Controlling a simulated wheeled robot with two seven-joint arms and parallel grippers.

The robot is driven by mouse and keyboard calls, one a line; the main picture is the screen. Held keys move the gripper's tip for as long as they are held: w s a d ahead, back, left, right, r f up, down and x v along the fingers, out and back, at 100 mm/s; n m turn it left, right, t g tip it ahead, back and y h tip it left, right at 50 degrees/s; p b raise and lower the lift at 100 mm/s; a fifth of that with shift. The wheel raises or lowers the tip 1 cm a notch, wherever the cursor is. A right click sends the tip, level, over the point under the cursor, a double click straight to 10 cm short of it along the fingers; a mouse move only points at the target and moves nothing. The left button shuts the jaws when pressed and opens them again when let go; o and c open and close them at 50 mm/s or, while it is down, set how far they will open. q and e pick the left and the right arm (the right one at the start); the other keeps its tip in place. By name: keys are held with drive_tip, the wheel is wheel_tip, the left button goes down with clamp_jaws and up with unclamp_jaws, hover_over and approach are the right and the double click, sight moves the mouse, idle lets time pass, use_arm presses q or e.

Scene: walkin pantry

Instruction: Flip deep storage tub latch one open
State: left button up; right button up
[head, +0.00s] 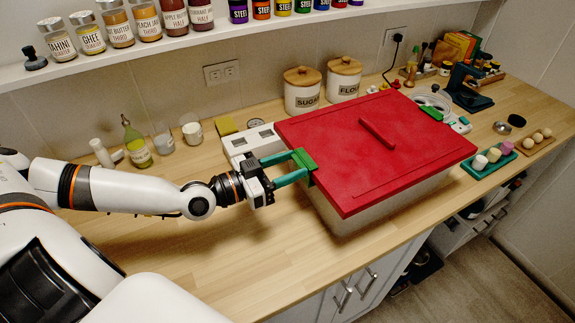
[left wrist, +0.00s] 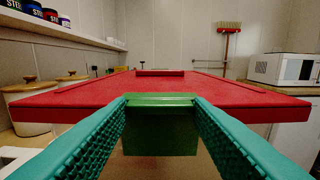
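The deep storage tub (head: 345,219) is pale and see-through, with a red lid (head: 420,133) that has a raised red handle bar (head: 377,133). A green latch (head: 303,160) hangs at the lid's left edge and fills the middle of the left wrist view (left wrist: 160,135). Another green latch (head: 431,112) shows at the lid's far right side. My left gripper (head: 303,167) has its two teal fingers apart, one on each side of the near latch, level with the lid's edge. Contact between fingertips and latch cannot be told. My right gripper is out of view.
A white box-like device (head: 250,142) sits just behind my left gripper. Canisters for sugar (head: 303,98) and flour (head: 344,84) stand behind the tub. A green tray (head: 487,162) lies to its right. The counter in front of my left arm (head: 240,250) is clear.

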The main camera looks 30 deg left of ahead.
use_arm(q)
drive_tip(key=t+h+b, duration=0.1)
drive_tip(key=s+f+t+h+b, duration=0.1)
drive_tip(key=t+b, duration=0.1)
drive_tip(key=a+f+t+b, duration=0.1)
drive_tip(key=b, duration=0.1)
drive_tip(key=shift+s+f+t+h, duration=0.15)
drive_tip(key=shift+s+t+h, duration=0.15)
drive_tip(key=shift+t+h, duration=0.1)
drive_tip(key=o, duration=1)
